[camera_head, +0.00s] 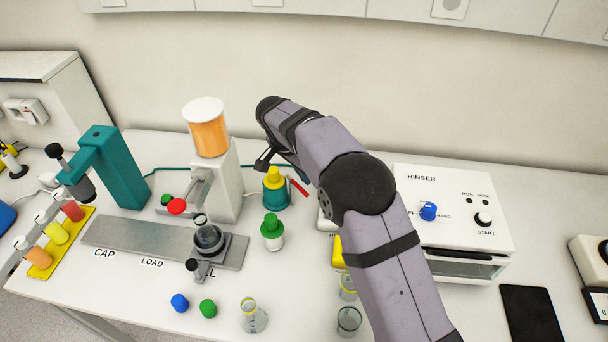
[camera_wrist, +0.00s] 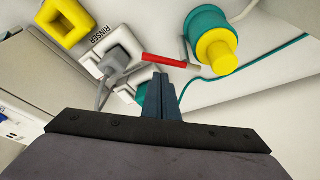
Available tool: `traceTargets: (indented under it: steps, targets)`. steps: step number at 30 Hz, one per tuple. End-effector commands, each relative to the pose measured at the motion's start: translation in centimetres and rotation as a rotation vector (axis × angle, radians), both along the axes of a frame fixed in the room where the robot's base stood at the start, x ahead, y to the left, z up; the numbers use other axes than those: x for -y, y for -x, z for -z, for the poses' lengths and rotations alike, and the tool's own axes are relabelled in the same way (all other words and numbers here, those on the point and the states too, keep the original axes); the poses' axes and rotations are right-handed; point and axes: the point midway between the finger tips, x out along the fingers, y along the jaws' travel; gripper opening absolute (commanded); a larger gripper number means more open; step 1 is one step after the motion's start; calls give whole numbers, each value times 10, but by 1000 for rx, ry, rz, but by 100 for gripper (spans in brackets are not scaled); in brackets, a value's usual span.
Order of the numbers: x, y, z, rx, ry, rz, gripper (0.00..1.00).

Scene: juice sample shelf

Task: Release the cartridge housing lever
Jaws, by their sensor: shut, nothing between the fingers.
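A red lever (camera_head: 298,186) sticks out beside a teal housing (camera_head: 275,196) with a yellow top (camera_head: 274,178). In the wrist view the red lever (camera_wrist: 163,60) has a short metal end towards the teal housing (camera_wrist: 203,22), whose yellow top (camera_wrist: 216,50) faces the camera. My gripper (camera_head: 264,162) is above and just left of the housing in the head view. In the wrist view its fingers (camera_wrist: 159,78) are shut and empty, with the tips close below the red lever in the picture. Whether they touch it I cannot tell.
A white rinser (camera_head: 455,210) stands to the right, its plug and socket (camera_wrist: 118,57) near the fingers in the wrist view. An orange-filled dispenser (camera_head: 210,135) with a red knob (camera_head: 177,206) stands left. A green-capped bottle (camera_head: 272,232) stands in front of the housing.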

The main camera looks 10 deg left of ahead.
Motion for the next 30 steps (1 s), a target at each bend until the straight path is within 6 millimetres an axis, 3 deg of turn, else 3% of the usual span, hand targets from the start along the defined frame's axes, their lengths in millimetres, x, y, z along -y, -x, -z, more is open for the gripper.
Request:
traceTargets:
  steps: [8, 17, 18, 30]
  targets:
    - [4, -4, -5, 0, -1, 2, 0]
    - [25, -26, -30, 0, -1, 2, 0]
    - [19, -23, -31, 6, -4, -2, 0]
    - [3, -5, -98, 2, -2, 0, 0]
